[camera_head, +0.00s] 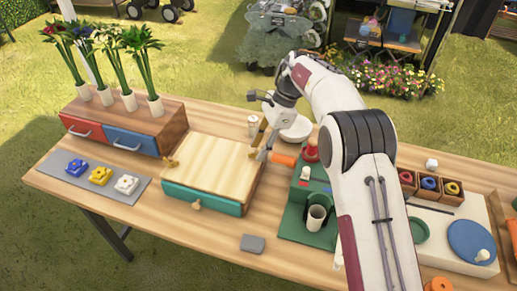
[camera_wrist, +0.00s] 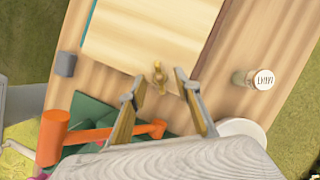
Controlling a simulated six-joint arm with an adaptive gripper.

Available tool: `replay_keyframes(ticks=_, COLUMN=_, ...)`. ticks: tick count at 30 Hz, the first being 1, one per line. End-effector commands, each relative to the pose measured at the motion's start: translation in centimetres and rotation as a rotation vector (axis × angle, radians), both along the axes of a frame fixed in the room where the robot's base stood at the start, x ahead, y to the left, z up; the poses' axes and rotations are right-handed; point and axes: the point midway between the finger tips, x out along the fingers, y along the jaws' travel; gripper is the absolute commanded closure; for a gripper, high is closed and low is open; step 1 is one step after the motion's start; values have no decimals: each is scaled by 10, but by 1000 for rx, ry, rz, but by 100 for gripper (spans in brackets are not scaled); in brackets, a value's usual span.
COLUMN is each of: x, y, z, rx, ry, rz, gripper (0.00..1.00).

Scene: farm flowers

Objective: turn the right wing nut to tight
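The right wing nut (camera_head: 253,154) is brass-coloured and sits at the right edge of the pale wooden board (camera_head: 212,160). In the wrist view the wing nut (camera_wrist: 159,76) shows close ahead, its wings lying roughly along the view's vertical. My gripper (camera_head: 263,142) is beside it in the head view. In the wrist view my gripper (camera_wrist: 158,88) is open, with a finger on each side of the nut's line. The nut appears near the fingertips with gaps on both sides; I see no contact. The left wing nut (camera_head: 172,161) is at the board's left edge.
A teal drawer (camera_head: 200,199) is under the board. Near my gripper are a white bowl (camera_head: 297,130), a jar labelled MINT (camera_wrist: 262,78) and an orange-headed tool (camera_wrist: 54,130). A grey block (camera_head: 252,243) lies at the front. The tabletop left of that block is clear.

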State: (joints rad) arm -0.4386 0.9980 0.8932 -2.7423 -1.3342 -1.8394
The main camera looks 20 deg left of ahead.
Motion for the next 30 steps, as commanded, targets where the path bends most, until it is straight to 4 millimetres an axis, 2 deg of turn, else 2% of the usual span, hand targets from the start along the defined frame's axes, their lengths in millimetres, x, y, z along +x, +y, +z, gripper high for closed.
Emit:
replay_keyframes(ticks=6, x=-3, y=4, z=-10, rx=0, ry=0, rz=0, gripper=68)
replay_keyframes(ticks=15, x=-3, y=4, z=-11, rx=0, ry=0, rz=0, gripper=68)
replay_keyframes(ticks=19, x=-3, y=4, z=-11, rx=0, ry=0, rz=0, gripper=100)
replay_keyframes(ticks=30, x=-3, y=3, z=-10, rx=0, ry=0, rz=-12, gripper=100)
